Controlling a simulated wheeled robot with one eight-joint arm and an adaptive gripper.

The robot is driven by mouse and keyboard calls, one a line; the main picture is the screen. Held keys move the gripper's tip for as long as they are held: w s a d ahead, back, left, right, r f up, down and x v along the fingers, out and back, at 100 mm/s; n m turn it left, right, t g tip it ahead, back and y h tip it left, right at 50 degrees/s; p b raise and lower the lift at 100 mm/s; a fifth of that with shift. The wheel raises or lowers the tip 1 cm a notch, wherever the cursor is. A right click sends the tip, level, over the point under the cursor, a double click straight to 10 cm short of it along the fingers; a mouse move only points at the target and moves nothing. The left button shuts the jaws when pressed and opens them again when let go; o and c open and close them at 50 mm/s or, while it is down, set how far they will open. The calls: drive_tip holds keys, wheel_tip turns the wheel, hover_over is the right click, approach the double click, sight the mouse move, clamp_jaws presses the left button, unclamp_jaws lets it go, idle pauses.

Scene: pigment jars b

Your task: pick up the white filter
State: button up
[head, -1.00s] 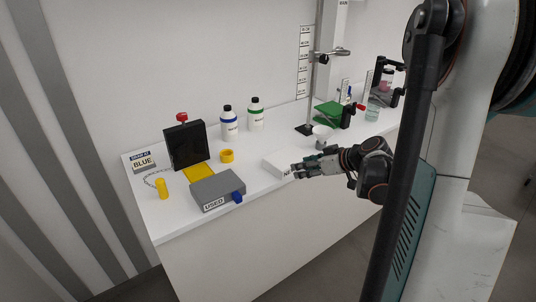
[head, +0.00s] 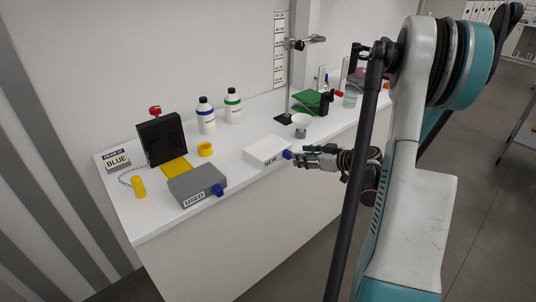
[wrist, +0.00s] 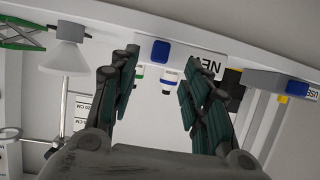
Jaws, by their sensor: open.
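The white filter (head: 266,151) is a flat white block marked NEW with a blue tab (head: 287,154) on its right end. It lies on the white bench near the front edge. In the wrist view the white filter (wrist: 190,46) is at the top, its blue tab (wrist: 160,52) between my finger lines and its label upside down. My gripper (head: 302,157) is open and empty, just right of the tab in the head view. In the wrist view my gripper (wrist: 160,75) has its two fingers spread, apparently short of the filter; exact contact cannot be told.
A grey block (head: 196,184) marked USED with a blue tab lies left of the filter. A white funnel (head: 301,121) on a stand is close behind my gripper.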

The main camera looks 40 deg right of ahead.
sight(271, 152)
drive_tip(key=shift+b+x, duration=1.15)
drive_tip(key=shift+x, duration=1.75)
drive_tip(key=shift+r, duration=0.2)
clamp_jaws()
